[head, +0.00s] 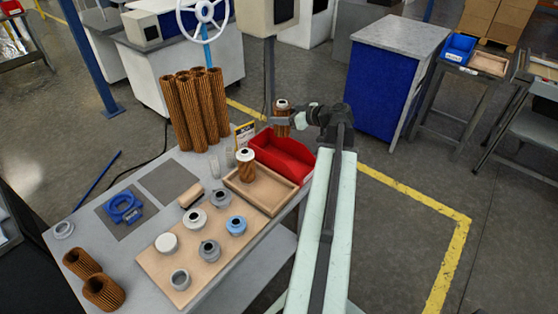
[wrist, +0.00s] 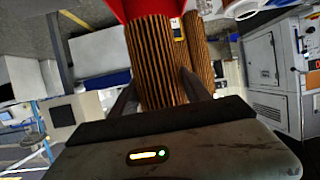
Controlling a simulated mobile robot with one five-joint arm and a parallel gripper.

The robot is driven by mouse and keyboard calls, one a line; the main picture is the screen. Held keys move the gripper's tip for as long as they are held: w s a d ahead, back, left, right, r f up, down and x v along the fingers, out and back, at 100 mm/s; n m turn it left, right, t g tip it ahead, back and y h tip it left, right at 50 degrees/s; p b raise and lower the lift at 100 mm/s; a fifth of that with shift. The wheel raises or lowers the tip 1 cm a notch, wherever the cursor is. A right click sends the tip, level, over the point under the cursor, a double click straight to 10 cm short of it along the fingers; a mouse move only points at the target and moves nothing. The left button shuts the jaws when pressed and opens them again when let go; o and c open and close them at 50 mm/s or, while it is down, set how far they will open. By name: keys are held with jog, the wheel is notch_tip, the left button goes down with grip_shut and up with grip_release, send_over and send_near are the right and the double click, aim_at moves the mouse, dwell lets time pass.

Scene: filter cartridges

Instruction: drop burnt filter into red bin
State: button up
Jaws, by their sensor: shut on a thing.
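My gripper (head: 284,122) is shut on a brown pleated filter (head: 282,129) with a pale cap. It holds the filter upright in the air, just behind the red bin (head: 290,165) in the head view. In the wrist view the filter (wrist: 154,58) stands between the two fingers (wrist: 158,90), with dark lines along its pleats. Part of the red bin (wrist: 118,8) shows at the top edge there, beyond the filter. The red bin is open, and its visible inside looks empty. Whether the filter is over the bin I cannot tell.
A wooden tray (head: 290,194) beside the bin holds another brown filter (head: 246,168) with a white cap. Several tall brown filters (head: 192,108) stand at the table's back. Several caps sit on a tan board (head: 150,262). A yellow sign (head: 245,133) stands behind the bin.

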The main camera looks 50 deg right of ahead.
aim_at(289, 128)
notch_tip(289, 128, down, 6)
jog(key=b, duration=0.5)
jog(key=shift+r, duration=0.2)
jog(key=shift+r, duration=0.1)
jog(key=o, duration=1.4)
jog(key=p+v, duration=0.3)
jog(key=v, duration=0.4)
jog(key=shift+s+r, duration=0.15)
jog(key=shift+s, duration=0.3)
